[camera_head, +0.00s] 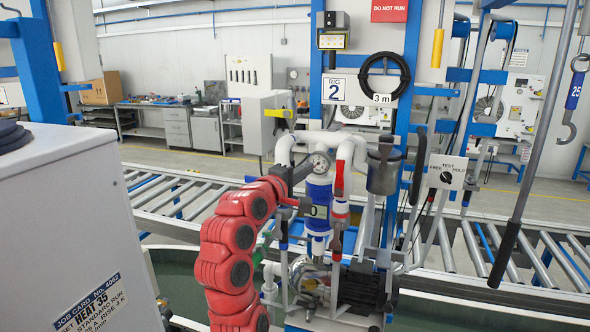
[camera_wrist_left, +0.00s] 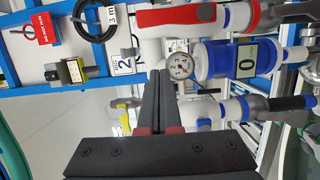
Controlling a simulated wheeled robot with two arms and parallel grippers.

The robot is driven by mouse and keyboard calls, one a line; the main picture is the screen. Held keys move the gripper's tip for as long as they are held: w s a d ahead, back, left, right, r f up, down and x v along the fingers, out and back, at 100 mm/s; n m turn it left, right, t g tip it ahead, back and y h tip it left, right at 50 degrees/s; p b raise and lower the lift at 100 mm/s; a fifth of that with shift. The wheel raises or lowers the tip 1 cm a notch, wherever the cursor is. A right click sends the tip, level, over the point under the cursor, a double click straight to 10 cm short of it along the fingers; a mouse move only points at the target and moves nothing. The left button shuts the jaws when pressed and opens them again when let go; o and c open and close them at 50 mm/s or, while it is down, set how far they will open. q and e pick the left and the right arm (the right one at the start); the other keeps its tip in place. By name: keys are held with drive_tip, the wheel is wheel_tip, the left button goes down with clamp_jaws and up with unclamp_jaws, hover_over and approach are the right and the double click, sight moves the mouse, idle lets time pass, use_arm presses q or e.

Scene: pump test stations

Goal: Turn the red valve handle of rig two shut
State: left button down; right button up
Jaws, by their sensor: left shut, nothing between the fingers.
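The red valve handle (camera_head: 339,178) of rig two stands upright along a white pipe, right of the blue filter housing (camera_head: 319,194). In the left wrist view the red handle (camera_wrist_left: 180,18) lies across the top, in line with its pipe. My left gripper (camera_head: 306,171) is at the left side of the rig, near the round gauge (camera_head: 319,162), apart from the red handle. In the left wrist view its dark fingers (camera_wrist_left: 160,76) are closed together and empty, with tips just left of the gauge (camera_wrist_left: 181,66). My right gripper is not in view.
The RIG 2 sign (camera_head: 334,90) hangs above the rig. A yellow handle (camera_head: 278,113) is at the upper left of the pipework. A grey bucket-like pot (camera_head: 383,172) and a test switch plate (camera_head: 447,173) stand to the right. A white cabinet (camera_head: 60,200) is at the left.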

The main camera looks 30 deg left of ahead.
sight(340, 179)
use_arm(q)
drive_tip(key=w+d+p, duration=0.1)
drive_tip(key=d, duration=0.1)
drive_tip(key=w+d+p, duration=0.1)
drive_tip(key=shift+w+d, duration=0.3)
drive_tip(key=shift+d, duration=0.1)
